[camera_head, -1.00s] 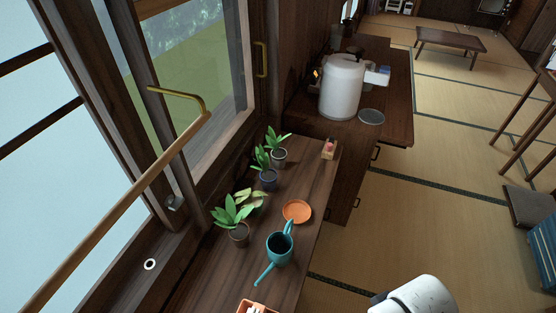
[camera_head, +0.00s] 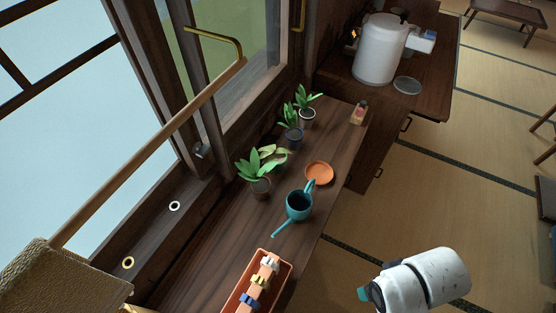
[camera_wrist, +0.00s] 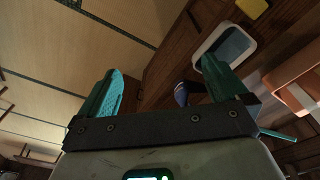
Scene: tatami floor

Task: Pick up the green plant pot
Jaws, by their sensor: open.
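Three leafy green plants stand in a row on the wooden shelf (camera_head: 215,245) by the window. The nearest is in a dark brownish pot (camera_head: 259,189), the middle in a dark blue pot (camera_head: 292,138), the farthest in a grey pot (camera_head: 307,117). No pot looks clearly green. A teal watering can (camera_head: 299,206) stands in front of the nearest plant. In the wrist view my gripper (camera_wrist: 165,88) has its two teal fingers wide apart with nothing held. A small dark blue object (camera_wrist: 188,92) shows beyond the fingers; I cannot tell what it is.
An orange saucer (camera_head: 319,172) and an orange trough (camera_head: 230,305) with small items share the shelf. A small wooden item (camera_head: 359,112) is at its far end. A white canister (camera_head: 380,48) stands on the cabinet beyond. Tatami right is open.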

